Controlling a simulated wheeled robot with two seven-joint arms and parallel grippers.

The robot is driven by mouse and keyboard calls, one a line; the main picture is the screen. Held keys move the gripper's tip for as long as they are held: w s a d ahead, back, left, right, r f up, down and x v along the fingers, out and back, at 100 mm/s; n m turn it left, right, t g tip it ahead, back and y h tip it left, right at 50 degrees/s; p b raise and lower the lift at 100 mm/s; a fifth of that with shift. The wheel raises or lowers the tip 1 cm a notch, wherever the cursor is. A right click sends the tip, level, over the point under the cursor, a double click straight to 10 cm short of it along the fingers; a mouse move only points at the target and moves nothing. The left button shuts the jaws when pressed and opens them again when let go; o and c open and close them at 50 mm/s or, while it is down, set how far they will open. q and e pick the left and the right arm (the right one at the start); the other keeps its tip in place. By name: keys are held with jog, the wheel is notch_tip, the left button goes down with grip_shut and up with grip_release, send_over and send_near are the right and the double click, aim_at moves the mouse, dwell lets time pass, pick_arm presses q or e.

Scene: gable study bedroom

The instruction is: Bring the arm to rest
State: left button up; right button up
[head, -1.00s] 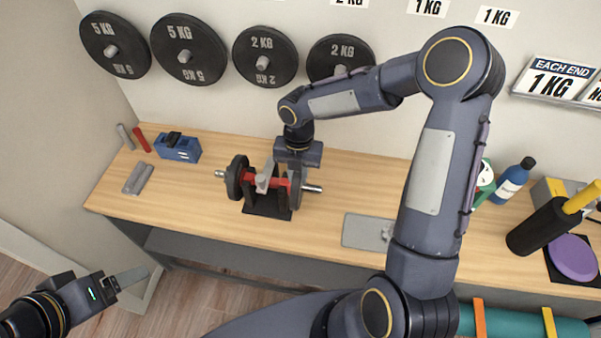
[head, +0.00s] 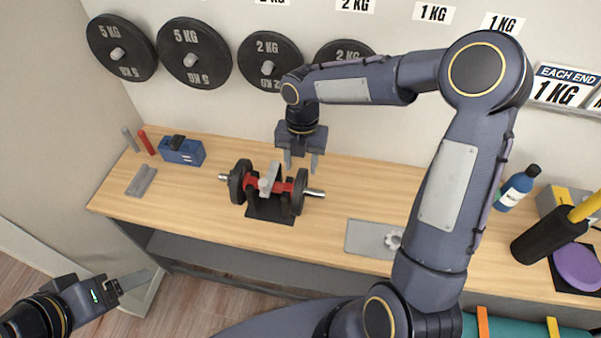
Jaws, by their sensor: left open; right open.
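My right arm reaches over the wooden bench from the right. Its gripper (head: 301,160) points down, open and empty, above the bench just behind and to the right of a dumbbell. The dumbbell (head: 240,182) has dark plates and a red handle, and rests on a black stand (head: 268,210). A grey piece (head: 270,180) lies across the handle. The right fingers look apart from the dumbbell. My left gripper (head: 134,281) is at the lower left, open, in front of the bench over the floor; only part of its fingers shows clearly.
Weight plates (head: 194,52) hang on the wall behind.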

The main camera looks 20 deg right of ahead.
jog(key=shift+w+r, duration=0.1)
jog(key=shift+r, duration=0.9)
jog(key=shift+d, duration=0.1)
jog(key=s+d+r+m+t, duration=0.2)
jog(key=s+d+r+m, duration=0.2)
jog(key=s+r+m, duration=0.6)
jog(key=s+f+m+t+y, duration=0.1)
jog(key=s+m+t+y, duration=0.2)
jog(key=s+m, duration=0.9)
jog(key=shift+s+a+f+m+t, duration=0.15)
jog(key=shift+a+f+m+t, duration=0.5)
jog(key=shift+m, duration=4.15)
jog(key=shift+d+r, duration=0.2)
jog(key=shift+r, duration=0.05)
